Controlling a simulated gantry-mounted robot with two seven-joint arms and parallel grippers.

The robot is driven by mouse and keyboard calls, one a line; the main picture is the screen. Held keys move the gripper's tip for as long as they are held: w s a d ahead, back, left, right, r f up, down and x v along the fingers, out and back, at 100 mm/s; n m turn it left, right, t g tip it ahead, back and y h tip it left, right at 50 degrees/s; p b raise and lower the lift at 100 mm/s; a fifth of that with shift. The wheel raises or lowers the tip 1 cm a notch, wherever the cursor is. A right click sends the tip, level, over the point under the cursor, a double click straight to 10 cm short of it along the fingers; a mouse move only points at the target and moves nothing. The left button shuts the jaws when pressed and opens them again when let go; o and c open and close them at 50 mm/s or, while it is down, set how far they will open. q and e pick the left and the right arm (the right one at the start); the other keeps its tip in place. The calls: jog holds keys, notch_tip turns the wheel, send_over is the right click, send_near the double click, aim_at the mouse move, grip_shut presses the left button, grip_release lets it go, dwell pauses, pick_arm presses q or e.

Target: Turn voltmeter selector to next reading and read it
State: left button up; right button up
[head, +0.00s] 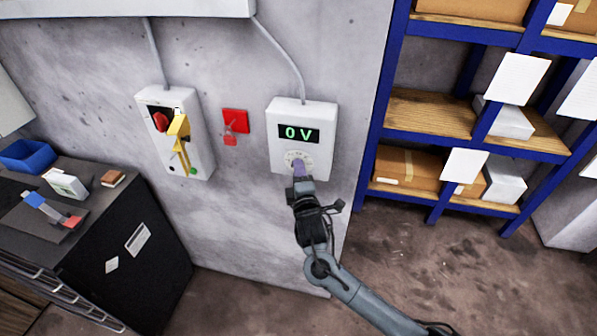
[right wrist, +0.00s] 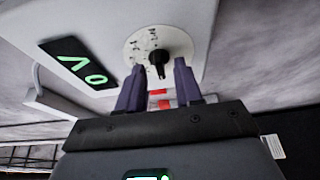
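The voltmeter (head: 303,113) is a white box on the grey wall. Its green display (head: 299,134) reads 0 V. Below the display is a round white dial with marks, and the black selector knob (right wrist: 157,60) at its middle shows in the right wrist view. My right gripper (head: 299,170) is at the dial in the head view. In the right wrist view my right gripper (right wrist: 157,82) has its two purple fingers apart, one on each side below the knob, with a gap between them. Contact with the knob is not visible. My left gripper is not in view.
Left of the voltmeter are a red wall tag (head: 235,121) and a white switch box (head: 151,103) with a yellow lever. A dark cabinet (head: 125,245) with tools stands at left. Blue shelving (head: 372,130) stands at right. The floor between is clear.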

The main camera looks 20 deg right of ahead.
jog(key=shift+w+d, duration=0.1)
jog(key=shift+w, duration=0.3)
grip_shut()
jog(key=shift+f+m, duration=0.1)
jog(key=shift+m, duration=0.3)
jog(key=m+h+b, duration=0.1)
jog(key=m, duration=0.2)
jog(key=m+t+b, duration=0.1)
jog(key=m+b, duration=0.1)
jog(key=m+t+h+b, duration=0.1)
jog(key=m+b, duration=0.1)
jog(key=m, duration=0.1)
jog(key=shift+f+m+h, duration=0.3)
jog(key=shift+t, duration=0.3)
